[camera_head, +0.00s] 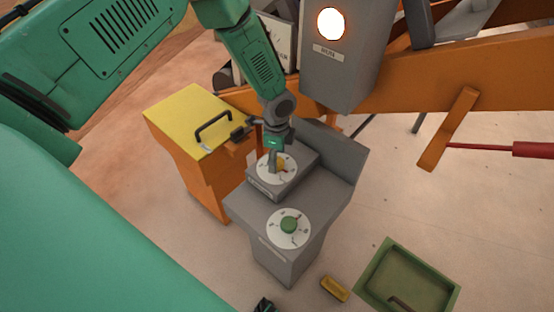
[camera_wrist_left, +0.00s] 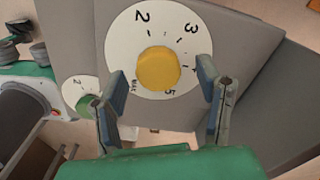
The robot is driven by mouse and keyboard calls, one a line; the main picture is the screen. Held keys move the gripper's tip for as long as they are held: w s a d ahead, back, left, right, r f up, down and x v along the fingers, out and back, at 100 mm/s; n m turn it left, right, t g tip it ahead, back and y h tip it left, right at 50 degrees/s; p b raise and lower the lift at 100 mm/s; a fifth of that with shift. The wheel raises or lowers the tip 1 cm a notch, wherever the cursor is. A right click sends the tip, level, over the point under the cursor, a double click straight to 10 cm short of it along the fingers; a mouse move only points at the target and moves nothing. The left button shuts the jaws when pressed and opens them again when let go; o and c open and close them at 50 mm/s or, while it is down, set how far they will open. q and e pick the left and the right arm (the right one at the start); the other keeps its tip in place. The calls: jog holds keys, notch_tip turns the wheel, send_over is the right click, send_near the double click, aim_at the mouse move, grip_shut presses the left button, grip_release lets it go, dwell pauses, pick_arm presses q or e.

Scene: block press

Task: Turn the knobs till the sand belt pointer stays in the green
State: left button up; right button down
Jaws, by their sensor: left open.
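A yellow knob (camera_head: 281,164) on a white numbered dial sits on the upper step of a grey control stand (camera_head: 260,208). A green knob (camera_head: 289,225) on a second white dial sits on the lower step. My left gripper (camera_head: 274,160) is open at the yellow knob, seen from above. In the left wrist view the yellow knob (camera_wrist_left: 158,68) lies between my spread fingers (camera_wrist_left: 162,76), with gaps on both sides. The green knob (camera_wrist_left: 86,105) shows behind the left finger. A white panel (camera_head: 283,42) is partly hidden by my left arm; no belt pointer or green zone is readable.
A yellow-topped orange box (camera_head: 185,110) with a black handle stands left of the stand. A yellow block (camera_head: 335,289) and green tray (camera_head: 370,289) lie on the floor at lower right.

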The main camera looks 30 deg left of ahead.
pick_arm(q)
notch_tip(320, 180, up, 11)
jog(key=shift+f, duration=0.2)
dwell(0.5)
jog(key=s+d+f+n+h, duration=0.1)
jog(key=s+d+f+n, duration=0.35)
jog(key=s+f, duration=0.4)
jog(key=s+a+f+n+y, duration=0.1)
jog(key=s+n, duration=0.8)
jog(key=s, duration=1.2)
jog(key=shift+s+f+t, duration=0.3)
jog(key=shift+s+f, duration=0.1)
jog(key=shift+f, duration=0.4)
jog(key=shift+w+n, duration=0.1)
jog(key=shift+n, duration=0.15)
